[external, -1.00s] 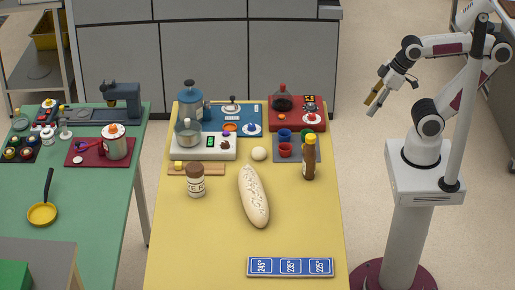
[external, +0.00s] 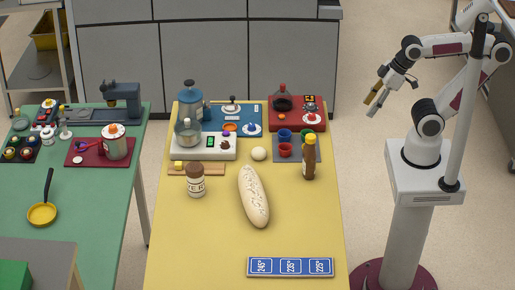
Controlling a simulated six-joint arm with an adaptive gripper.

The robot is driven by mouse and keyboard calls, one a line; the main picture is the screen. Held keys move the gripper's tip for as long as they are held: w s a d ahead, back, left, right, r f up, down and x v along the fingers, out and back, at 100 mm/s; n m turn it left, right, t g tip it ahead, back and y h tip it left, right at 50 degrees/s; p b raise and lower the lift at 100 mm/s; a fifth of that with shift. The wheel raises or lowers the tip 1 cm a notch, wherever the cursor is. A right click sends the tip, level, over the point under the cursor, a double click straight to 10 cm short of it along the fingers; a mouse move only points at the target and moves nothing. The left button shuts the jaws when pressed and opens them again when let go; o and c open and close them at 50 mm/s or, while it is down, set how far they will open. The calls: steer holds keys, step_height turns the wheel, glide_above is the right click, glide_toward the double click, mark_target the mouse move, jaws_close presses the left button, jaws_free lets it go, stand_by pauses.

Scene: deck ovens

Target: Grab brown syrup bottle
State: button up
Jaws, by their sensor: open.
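The brown syrup bottle (external: 309,161) stands upright near the right edge of the yellow table (external: 200,235). It has a yellow cap and a pale label. My gripper (external: 373,98) is open and empty. It hangs in the air to the right of the table, above and to the right of the bottle in the picture, well apart from it.
A long bread loaf (external: 254,195) lies left of the bottle. A grey tray (external: 312,156) with red, blue and green cups is just behind it. A brown-lidded jar (external: 196,182) and a blue number strip (external: 290,267) are also on the table.

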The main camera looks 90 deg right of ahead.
steer(key=w+a+m+t+y, duration=0.1)
steer(key=w+a+m+t, duration=0.1)
steer(key=w+a, duration=0.5)
steer(key=w+a+m+t+y, duration=0.15)
steer(key=w+a, duration=0.25)
steer(key=w, duration=0.6)
steer(key=w+a+m+t, duration=0.2)
steer(key=w+a, duration=0.3)
steer(key=w, duration=0.4)
steer(key=m+g+h, duration=0.1)
steer(key=m+h, duration=0.5)
steer(key=h, duration=1.2)
glide_toward(314, 142)
steer(key=x, duration=0.4)
steer(key=shift+a+r+y, duration=0.1)
steer(key=shift+r+y, duration=0.1)
steer(key=shift+y, duration=0.05)
steer(key=shift+w, duration=0.1)
steer(key=shift+x, duration=1.3)
